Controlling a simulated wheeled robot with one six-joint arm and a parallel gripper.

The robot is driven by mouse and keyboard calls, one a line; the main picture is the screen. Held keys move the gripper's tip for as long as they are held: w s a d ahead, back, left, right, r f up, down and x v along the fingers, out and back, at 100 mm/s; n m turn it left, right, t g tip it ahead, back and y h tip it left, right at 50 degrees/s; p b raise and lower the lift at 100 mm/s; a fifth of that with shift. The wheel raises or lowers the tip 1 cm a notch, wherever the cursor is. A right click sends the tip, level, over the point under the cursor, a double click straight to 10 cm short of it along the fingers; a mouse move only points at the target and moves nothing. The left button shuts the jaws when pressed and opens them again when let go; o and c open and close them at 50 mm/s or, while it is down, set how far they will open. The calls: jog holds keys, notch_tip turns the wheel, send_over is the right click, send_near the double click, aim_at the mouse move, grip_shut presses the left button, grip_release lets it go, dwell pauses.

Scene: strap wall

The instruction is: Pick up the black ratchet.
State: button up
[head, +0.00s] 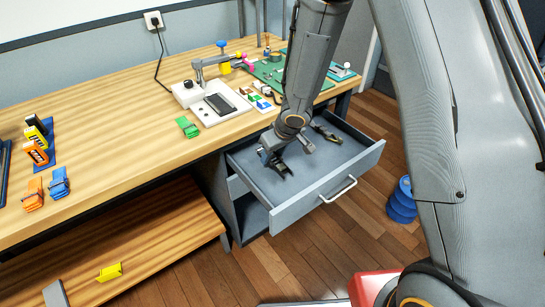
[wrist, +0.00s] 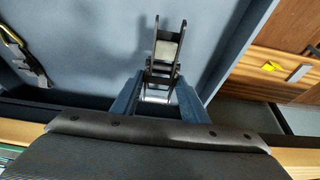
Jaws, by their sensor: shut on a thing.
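The black ratchet (wrist: 166,45) is a dark metal frame with a pale middle, seen in the wrist view between the tips of my gripper (wrist: 158,92). My gripper's two blue-grey fingers are shut on its near end. In the head view my gripper (head: 272,154) reaches down into the open grey drawer, with the black ratchet (head: 281,168) at its tips. The ratchet is over the left part of the drawer floor; I cannot tell whether it touches it. My fingers and wrist hide its near end.
The open drawer (head: 318,199) also holds a dark tool (head: 325,133) at its back right. A green ratchet (head: 187,127), an orange one (head: 33,194) and a blue one (head: 59,183) lie on the wooden bench. A yellow one (head: 110,271) lies on the lower shelf.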

aim_at(274, 157)
notch_tip(274, 157, up, 14)
jog(key=p, duration=1.3)
jog(key=shift+r+p, duration=0.25)
jog(key=shift+p, duration=0.05)
jog(key=shift+d, duration=0.1)
jog(key=s+d+r+m+h+b, duration=0.1)
jog(key=s+d+m+b, duration=0.25)
jog(key=d, duration=0.45)
jog(key=s+d+m+h+b, duration=0.25)
jog(key=d+b, duration=0.25)
jog(key=d, duration=0.3)
jog(key=w+r+m, duration=0.4)
jog(key=w+r, duration=0.1)
jog(key=shift+w+d+r+t, duration=0.2)
jog(key=shift+w+d+t, duration=0.1)
jog(key=shift+w, duration=0.05)
jog(key=shift+h, duration=0.25)
